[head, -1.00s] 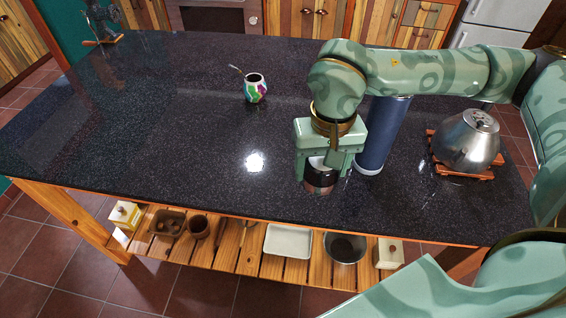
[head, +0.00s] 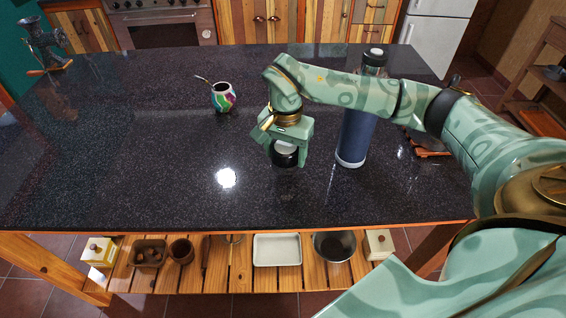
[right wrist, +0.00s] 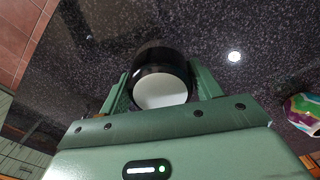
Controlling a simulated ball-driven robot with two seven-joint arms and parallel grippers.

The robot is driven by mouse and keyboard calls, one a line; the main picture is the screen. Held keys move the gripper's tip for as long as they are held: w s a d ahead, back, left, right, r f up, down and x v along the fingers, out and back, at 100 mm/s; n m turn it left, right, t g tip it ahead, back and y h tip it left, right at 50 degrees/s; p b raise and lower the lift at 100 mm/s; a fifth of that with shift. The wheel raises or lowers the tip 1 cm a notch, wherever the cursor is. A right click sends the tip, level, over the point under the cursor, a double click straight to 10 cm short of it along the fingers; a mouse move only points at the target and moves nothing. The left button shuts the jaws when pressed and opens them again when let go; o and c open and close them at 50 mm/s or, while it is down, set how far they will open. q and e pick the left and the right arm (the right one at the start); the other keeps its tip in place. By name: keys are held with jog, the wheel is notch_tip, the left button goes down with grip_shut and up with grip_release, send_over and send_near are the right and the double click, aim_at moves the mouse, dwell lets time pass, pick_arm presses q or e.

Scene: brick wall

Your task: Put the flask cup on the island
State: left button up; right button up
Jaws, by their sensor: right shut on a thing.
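The flask cup (head: 285,159) is a small, dark, glossy cup with a pale round face. My right gripper (head: 284,150) is shut on it, low over the island (head: 130,180), a black speckled counter. I cannot tell whether the cup touches the counter. In the right wrist view the cup (right wrist: 158,62) sits between the two green fingers. The tall blue flask (head: 355,138) stands upright on the island to the right of the gripper, partly hidden by my right arm. My left gripper is not in view.
A colourful mate cup (head: 223,98) with a straw stands behind and left of the gripper. A metal grinder (head: 45,45) is at the far left corner. A wooden trivet (head: 430,146) lies right of the flask. The island's left and front middle are clear.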

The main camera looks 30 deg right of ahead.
aim_at(284, 162)
jog(key=shift+w+f+b, duration=0.15)
jog(key=shift+f+b, duration=0.05)
jog(key=shift+f, duration=0.75)
jog(key=shift+w+f+b, duration=0.1)
jog(key=shift+f+b, duration=0.05)
jog(key=shift+f, duration=0.75)
